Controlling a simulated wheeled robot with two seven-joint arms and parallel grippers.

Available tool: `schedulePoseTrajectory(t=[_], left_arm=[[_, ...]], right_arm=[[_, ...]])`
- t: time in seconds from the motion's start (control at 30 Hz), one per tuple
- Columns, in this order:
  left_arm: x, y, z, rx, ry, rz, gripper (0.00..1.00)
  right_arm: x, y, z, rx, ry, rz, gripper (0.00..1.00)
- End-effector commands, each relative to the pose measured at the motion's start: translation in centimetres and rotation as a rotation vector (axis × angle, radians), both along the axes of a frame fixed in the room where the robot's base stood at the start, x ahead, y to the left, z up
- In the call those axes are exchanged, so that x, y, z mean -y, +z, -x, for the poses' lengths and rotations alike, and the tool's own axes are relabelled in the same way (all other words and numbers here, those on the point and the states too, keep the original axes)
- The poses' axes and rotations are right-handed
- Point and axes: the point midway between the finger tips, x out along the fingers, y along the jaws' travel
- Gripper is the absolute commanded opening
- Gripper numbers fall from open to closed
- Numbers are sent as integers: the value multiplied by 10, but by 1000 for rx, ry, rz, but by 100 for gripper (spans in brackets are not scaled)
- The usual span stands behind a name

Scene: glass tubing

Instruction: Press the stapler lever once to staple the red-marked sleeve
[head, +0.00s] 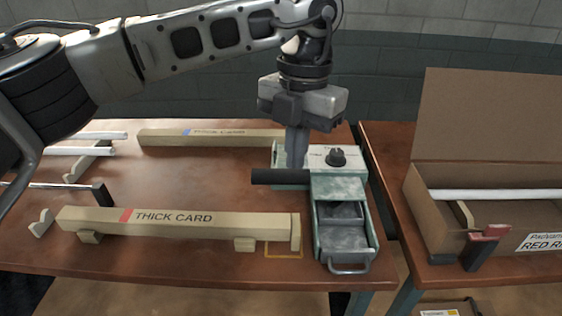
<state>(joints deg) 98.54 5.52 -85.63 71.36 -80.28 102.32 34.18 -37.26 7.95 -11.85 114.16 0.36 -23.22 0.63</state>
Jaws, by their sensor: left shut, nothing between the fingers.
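The green stapler (352,188) stands at the right side of the brown table, with a dark knob on top and a handled drawer in front. Its black lever (280,177) sticks out to the left. My left gripper (296,160) points down with its fingers shut and empty, its tips at the lever's inner end. I cannot tell whether they touch it. The red-marked sleeve (180,223), a long tan card tube reading THICK CARD, lies along the front on small supports. Its right end is beside the stapler, apart from the lever. My right gripper is out of view.
A blue-marked sleeve (165,137) lies at the back of the table. White glass tubes (90,135) rest on racks at the left. An open cardboard box (435,215) with a white tube stands on the right table. My left arm spans the upper left.

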Motion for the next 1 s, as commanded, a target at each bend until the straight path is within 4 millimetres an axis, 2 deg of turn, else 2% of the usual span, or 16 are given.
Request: schedulePoseTrajectory(t=[0.17,0.5,0.7,1.0], left_arm=[[2,27,-3,5,2,1,0],[7,111,-9,3,2,2,0],[8,148,-12,2,2,-1,0],[9,159,-13,1,-1,1,0]], right_arm=[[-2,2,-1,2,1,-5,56],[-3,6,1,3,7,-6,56],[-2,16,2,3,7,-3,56],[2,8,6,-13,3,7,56]])
